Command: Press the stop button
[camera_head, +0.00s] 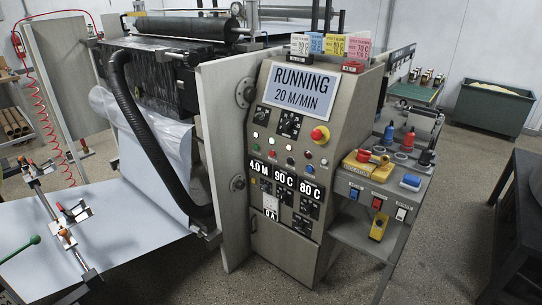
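The machine's slanted control panel (262,150) stands in the middle of the head view. A yellow box with a red top (366,158) rests on the side shelf. I cannot read a stop label on any button. Neither gripper shows in this view.
The side shelf (345,232) with bottles and switches juts out right of the panel. A sheet of film (120,235) and a black hose (150,145) are at the left. A dark table (520,215) stands at the right edge. The floor (455,180) between shelf and table is clear.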

